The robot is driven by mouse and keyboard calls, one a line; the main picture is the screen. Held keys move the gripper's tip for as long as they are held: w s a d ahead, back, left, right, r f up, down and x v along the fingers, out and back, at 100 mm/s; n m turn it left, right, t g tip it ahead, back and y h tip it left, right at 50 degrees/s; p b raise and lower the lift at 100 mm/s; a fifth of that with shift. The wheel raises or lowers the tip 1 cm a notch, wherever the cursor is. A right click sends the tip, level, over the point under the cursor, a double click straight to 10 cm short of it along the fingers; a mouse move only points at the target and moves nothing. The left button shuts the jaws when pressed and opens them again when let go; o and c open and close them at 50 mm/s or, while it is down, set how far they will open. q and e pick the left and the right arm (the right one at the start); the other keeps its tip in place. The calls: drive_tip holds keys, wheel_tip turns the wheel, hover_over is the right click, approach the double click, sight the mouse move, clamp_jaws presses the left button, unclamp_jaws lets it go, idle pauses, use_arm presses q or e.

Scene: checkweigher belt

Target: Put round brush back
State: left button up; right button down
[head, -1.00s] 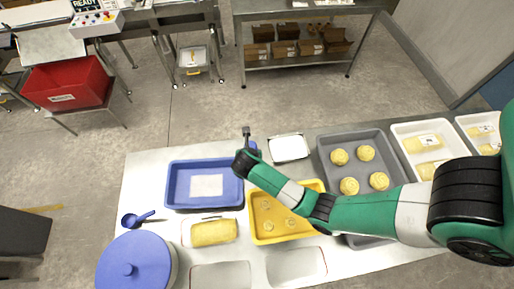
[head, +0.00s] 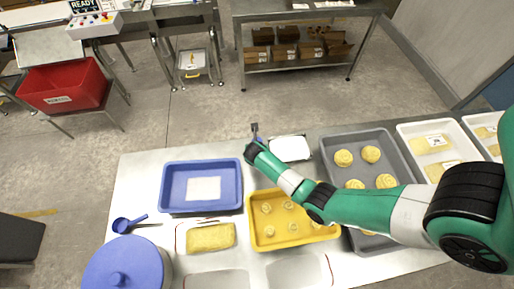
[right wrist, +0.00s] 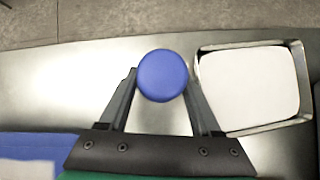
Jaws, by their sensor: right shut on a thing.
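My right gripper (head: 256,138) reaches in from the right over the far edge of the steel table, between the blue tray and a small white-lined metal tray. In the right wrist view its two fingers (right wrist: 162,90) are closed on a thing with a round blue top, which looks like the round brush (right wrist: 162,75). Only the blue top shows; what lies below it is hidden. The left gripper is not in view.
The blue tray (head: 167,190) holds a white sheet. The white-lined metal tray (head: 290,148) also shows in the right wrist view (right wrist: 250,82). A yellow tray (head: 265,243), a grey tray (head: 327,152), a blue scoop (head: 121,225) and a blue lidded tub (head: 125,268) stand around.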

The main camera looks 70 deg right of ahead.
drive_tip(key=shift+f, duration=0.15)
drive_tip(key=shift+c, duration=1.8)
unclamp_jaws()
drive_tip(key=shift+a+r, duration=0.15)
drive_tip(key=shift+r, duration=0.35)
drive_tip(key=p+v, duration=0.5)
drive_tip(key=v, duration=0.6)
drive_tip(key=shift+r, duration=0.15)
